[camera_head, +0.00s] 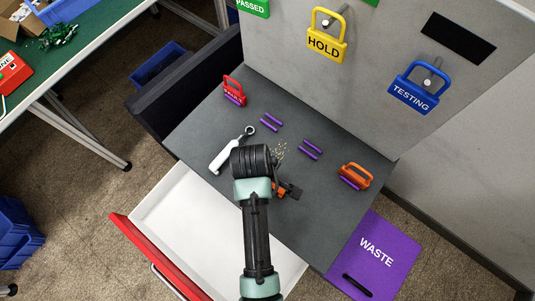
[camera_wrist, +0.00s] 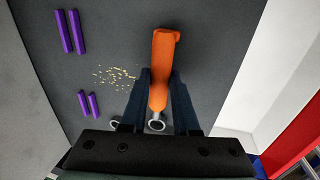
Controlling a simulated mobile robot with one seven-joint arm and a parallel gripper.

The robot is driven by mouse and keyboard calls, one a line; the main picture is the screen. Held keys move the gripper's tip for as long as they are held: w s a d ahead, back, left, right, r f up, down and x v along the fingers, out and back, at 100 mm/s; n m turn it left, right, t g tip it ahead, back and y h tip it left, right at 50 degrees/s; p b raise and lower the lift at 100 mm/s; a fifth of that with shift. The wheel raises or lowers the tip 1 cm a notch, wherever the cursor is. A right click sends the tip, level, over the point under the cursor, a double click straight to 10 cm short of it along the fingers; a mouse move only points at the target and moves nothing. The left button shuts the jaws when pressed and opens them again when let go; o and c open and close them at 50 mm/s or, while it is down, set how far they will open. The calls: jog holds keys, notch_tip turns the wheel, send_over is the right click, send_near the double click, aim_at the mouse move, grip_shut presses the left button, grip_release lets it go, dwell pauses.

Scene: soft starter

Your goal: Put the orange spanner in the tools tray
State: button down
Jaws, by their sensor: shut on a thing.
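The orange spanner (camera_wrist: 163,65) shows in the wrist view with its thick orange handle pointing away from me and its metal ring end close to my gripper. My gripper (camera_wrist: 160,95) is shut on it, one dark finger on each side. In the head view my arm hides most of the spanner, and my gripper (camera_head: 287,190) is over the dark worktop. I cannot tell whether the spanner touches the worktop. An open white tray-like drawer (camera_head: 180,215) with a red front lies at the worktop's near left side; it looks empty where visible. No label shows on it.
A white-handled ring tool (camera_head: 226,157) lies on the worktop (camera_head: 205,120). Purple strips (camera_head: 311,150) and yellow crumbs (camera_head: 281,150) lie nearby. A red holder (camera_head: 234,91) and an orange holder (camera_head: 355,175) stand at the edges. A purple WASTE panel (camera_head: 375,255) is at lower right.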

jog(key=shift+f, duration=0.1)
jog(key=c, duration=0.7)
grip_release()
jog(key=shift+o, duration=0.2)
